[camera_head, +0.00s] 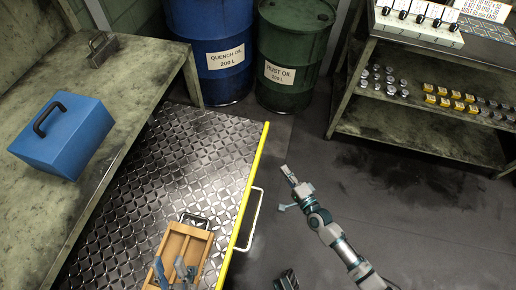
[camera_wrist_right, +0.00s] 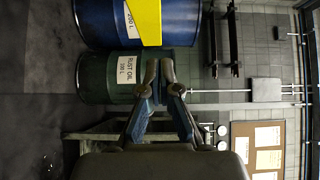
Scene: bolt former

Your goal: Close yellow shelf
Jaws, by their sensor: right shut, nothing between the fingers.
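The yellow shelf is a drawer with a yellow front edge (camera_head: 245,200) and a patterned metal floor (camera_head: 205,140). It stands pulled out from under the workbench, with a pale handle (camera_head: 250,220) on its outer side. My right gripper (camera_head: 288,173) is to the right of the yellow front, apart from it, shut and empty. In the right wrist view its fingers (camera_wrist_right: 158,75) point towards the drums, and a yellow panel (camera_wrist_right: 145,20) shows above them. I cannot clearly make out my left gripper; blue-grey prongs at the wooden tray (camera_head: 205,240) may be tools.
A blue box (camera_head: 75,140) sits on the workbench (camera_head: 130,75). Blue (camera_head: 208,35) and green (camera_head: 290,40) drums stand behind the drawer. A shelf rack (camera_head: 430,125) with small parts is at the right. A dark object (camera_head: 287,281) is at the bottom edge. Floor right of the drawer is mostly clear.

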